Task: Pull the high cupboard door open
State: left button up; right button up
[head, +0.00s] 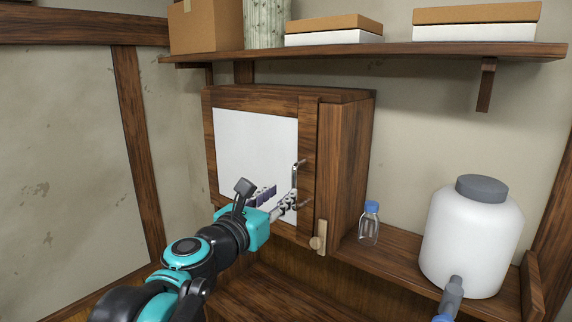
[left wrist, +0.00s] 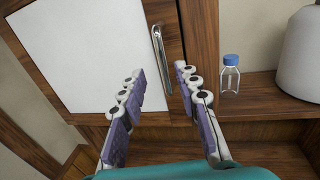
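The high cupboard (head: 345,155) is a dark wooden box on the wall below the shelf. Its door (head: 255,140) has a white panel in a wooden frame and looks shut. A slim upright metal handle (head: 296,176) sits near the door's right edge; it also shows in the left wrist view (left wrist: 159,62). My left gripper (head: 285,199) is in front of the door near the handle's lower end. In the left wrist view its fingers (left wrist: 160,76) are spread, with the handle showing in the gap between them. Contact with the handle cannot be told. My right gripper is out of view.
A pale wooden knob piece (head: 321,238) is at the cupboard's lower right corner. A blue-capped bottle (head: 369,224) and a large white jug with a tap (head: 470,235) stand on the ledge to the right. A shelf (head: 400,52) with boxes hangs above.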

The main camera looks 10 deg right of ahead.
aim_at(293, 185)
pick_arm(q)
jog(key=shift+d+r, duration=0.15)
jog(key=shift+d, duration=0.15)
jog(key=p+x, duration=0.1)
jog(key=x, duration=0.5)
jog(key=shift+w+d, duration=0.2)
jog(key=shift+w, duration=0.2)
jog(key=shift+s, duration=0.2)
jog(key=shift+w, duration=0.1)
grip_shut()
